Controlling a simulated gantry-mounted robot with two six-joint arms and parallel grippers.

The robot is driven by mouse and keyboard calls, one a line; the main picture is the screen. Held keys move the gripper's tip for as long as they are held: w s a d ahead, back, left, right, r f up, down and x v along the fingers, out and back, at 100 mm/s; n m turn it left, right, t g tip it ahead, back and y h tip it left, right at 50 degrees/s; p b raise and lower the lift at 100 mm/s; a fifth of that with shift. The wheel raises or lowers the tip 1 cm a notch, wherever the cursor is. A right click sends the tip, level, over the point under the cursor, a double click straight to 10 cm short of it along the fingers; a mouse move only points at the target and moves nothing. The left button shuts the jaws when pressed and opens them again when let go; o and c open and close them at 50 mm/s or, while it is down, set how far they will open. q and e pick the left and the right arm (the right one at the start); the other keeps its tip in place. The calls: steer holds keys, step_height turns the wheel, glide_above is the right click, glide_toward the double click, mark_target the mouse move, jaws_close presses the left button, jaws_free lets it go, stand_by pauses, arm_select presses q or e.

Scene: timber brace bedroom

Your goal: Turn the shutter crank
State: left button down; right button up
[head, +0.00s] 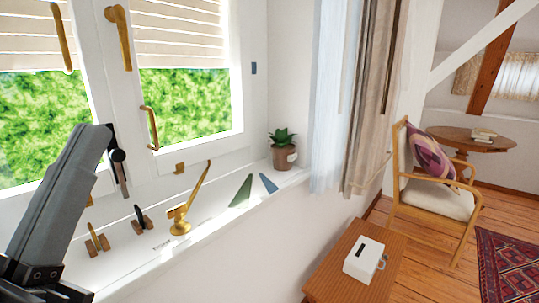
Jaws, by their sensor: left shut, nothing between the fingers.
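A brass crank (181,213) stands on the white window sill (225,222), with a round base and a thin arm slanting up to the right. I take it to be the shutter crank. Slatted shutters or blinds (180,35) cover the upper part of the window panes. My left gripper (122,181) is in front of the window, to the left of the crank and apart from it. Its dark fingers point down, shut and empty. My right gripper is out of view.
Two small brass-and-dark fittings (97,241) (142,220) stand on the sill left of the crank. Brass handles (151,127) project from the window frame. A wooden table (330,285) holds a white box (364,260).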

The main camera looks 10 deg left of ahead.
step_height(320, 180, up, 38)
steer(key=p, duration=3.7)
steer(key=shift+p, duration=0.3)
